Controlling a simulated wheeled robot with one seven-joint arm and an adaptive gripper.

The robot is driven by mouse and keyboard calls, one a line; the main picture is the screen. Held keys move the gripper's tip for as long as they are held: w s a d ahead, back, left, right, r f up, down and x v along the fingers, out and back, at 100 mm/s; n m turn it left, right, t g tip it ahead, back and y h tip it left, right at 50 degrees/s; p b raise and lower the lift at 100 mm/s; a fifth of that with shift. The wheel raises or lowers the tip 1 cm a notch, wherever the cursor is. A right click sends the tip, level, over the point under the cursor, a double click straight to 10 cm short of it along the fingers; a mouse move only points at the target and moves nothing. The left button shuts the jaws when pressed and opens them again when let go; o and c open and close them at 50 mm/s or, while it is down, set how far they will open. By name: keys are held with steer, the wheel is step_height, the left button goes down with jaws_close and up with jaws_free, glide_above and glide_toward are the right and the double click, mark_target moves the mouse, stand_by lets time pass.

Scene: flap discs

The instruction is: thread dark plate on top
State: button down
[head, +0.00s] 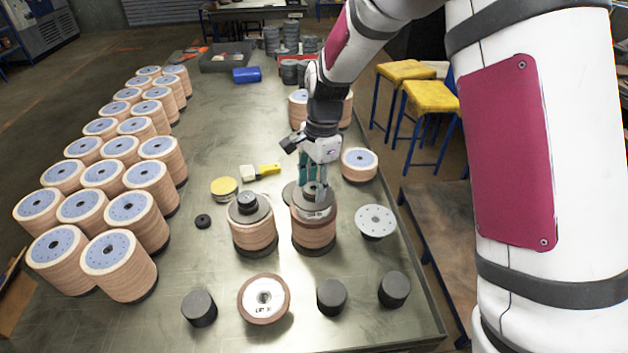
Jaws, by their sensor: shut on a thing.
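The stack of tan flap discs (314,236) stands upright on a dark base near the table's middle. A dark grey plate (316,207) is at its top, with a pale label below its front edge. My gripper (314,192) points down over this stack, its teal fingers shut on the dark plate's middle. The fingers hide part of the plate, and I cannot tell whether it rests fully on the discs. A second stack (253,235) stands just left, topped by a dark plate (249,209) with a black knob (247,201).
Rows of tan disc stacks (120,265) fill the table's left side. A pale holed plate (375,220) lies at right. Black cylinders (332,296) and a labelled disc (264,298) stand in front.

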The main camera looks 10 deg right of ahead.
steer(key=shift+f, duration=0.45)
stand_by(0.4)
steer(key=shift+f+b, duration=0.3)
steer(key=shift+f, duration=0.8)
steer(key=c, duration=0.8)
jaws_free()
steer(key=r, duration=0.4)
steer(key=d+r, duration=0.1)
steer(key=r, duration=0.7)
steer(key=shift+w+d, duration=0.2)
steer(key=shift+w, duration=0.1)
